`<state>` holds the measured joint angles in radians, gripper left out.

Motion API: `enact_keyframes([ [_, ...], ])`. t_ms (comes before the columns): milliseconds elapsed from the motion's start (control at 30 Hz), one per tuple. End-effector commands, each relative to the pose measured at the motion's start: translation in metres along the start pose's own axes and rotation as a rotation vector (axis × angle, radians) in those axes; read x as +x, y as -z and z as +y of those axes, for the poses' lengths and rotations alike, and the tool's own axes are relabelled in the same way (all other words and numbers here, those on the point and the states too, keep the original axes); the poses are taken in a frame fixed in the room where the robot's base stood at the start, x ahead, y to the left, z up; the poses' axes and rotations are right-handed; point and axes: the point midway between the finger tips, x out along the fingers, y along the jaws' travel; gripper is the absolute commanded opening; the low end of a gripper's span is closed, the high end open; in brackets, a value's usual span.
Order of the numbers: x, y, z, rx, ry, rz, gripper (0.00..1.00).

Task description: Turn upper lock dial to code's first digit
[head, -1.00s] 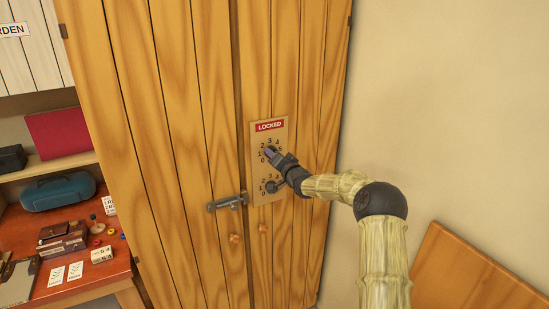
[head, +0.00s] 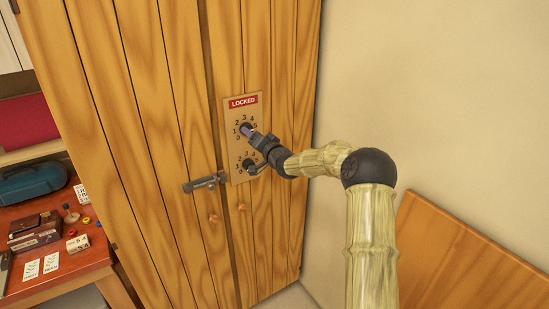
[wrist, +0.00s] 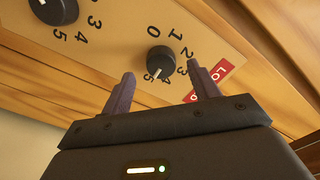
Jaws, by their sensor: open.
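The upper lock dial (head: 246,127) is a round black knob on a tan plate (head: 235,177), under the red LOCKED sign (head: 243,102). In the wrist view the upper dial (wrist: 160,60) has digits 0 to 5 around it, and its white mark points toward the 4 and 5 side, nearer 5. My gripper (wrist: 162,88) is open and empty; its two purple-grey fingers stand apart, one to each side of the dial in that picture, with no clear contact. In the head view my gripper (head: 250,134) is close to the upper dial and partly hides its digits.
The lower dial (head: 249,165) sits just below, close under my gripper; it also shows in the wrist view (wrist: 52,10). A metal latch (head: 205,182) crosses the wooden doors. A wooden panel (head: 460,255) leans at right.

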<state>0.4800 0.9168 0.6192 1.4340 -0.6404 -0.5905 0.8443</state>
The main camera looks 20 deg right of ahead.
Motion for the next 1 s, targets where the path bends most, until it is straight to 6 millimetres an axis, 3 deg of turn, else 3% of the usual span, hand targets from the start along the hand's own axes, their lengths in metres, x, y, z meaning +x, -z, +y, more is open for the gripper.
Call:
enact_keyframes([
  [700,-0.117,-0.002,0.003,0.0,-0.003,0.0,0.61],
  [1000,-0.14,-0.001,0.001,0.001,-0.001,-0.001,0.61],
])
